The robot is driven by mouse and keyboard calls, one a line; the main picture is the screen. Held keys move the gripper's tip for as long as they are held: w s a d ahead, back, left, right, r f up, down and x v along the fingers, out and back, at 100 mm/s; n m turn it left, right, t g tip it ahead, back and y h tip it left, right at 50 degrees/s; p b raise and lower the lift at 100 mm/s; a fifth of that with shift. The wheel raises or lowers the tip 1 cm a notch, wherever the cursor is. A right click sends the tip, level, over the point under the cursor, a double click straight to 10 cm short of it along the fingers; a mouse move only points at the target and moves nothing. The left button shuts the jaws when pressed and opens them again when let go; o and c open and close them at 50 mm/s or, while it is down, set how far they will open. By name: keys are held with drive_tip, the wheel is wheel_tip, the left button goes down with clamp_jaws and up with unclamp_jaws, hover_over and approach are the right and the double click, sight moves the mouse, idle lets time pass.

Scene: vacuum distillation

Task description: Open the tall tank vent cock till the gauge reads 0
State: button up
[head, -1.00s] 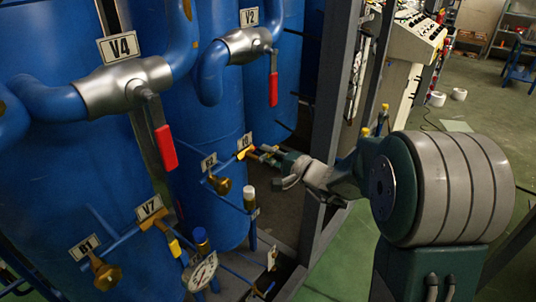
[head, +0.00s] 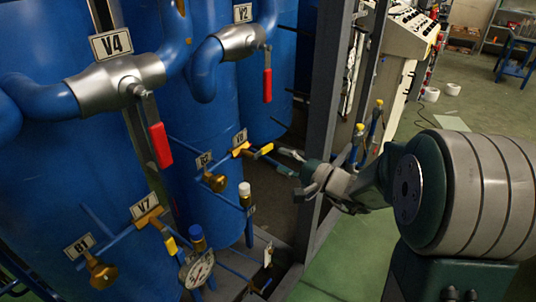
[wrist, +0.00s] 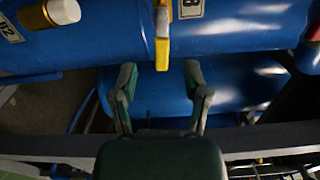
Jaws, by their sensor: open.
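A brass cock with a yellow handle (head: 263,150) sits under a tag that seems to read V8, on a thin blue pipe before a tall blue tank (head: 205,125). My gripper (head: 285,160) is open and empty, just right of this handle and apart from it. In the wrist view the yellow handle (wrist: 162,50) lies ahead of and between my two spread fingertips (wrist: 160,72). Another yellow-handled cock, V7 (head: 148,215), is at lower left. The round white gauge (head: 198,270) is at bottom centre; its reading is too small to tell.
Valves V4 (head: 115,82) and V2 (head: 240,42) with red levers hang above. Brass knobs B1 (head: 102,272) and B2 (head: 215,181) sit on the pipes. A grey frame post (head: 330,100) stands close behind my gripper. Green floor (head: 335,270) is open at lower right.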

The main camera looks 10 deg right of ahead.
drive_tip(key=v, duration=0.5)
drive_tip(key=shift+s+d, duration=0.1)
drive_tip(key=s+a+n+g+h, duration=0.3)
drive_tip(key=s+a+n+g, duration=0.55)
drive_tip(key=s, duration=0.55)
drive_tip(key=s+d+r+n+t+h, duration=0.1)
drive_tip(key=s+d+h, duration=0.5)
drive_tip(key=s+h, duration=0.2)
drive_tip(key=shift+s+d+h, duration=0.3)
drive_tip(key=shift+d+h, duration=0.05)
drive_tip(key=shift+h, duration=0.55)
idle(4.3)
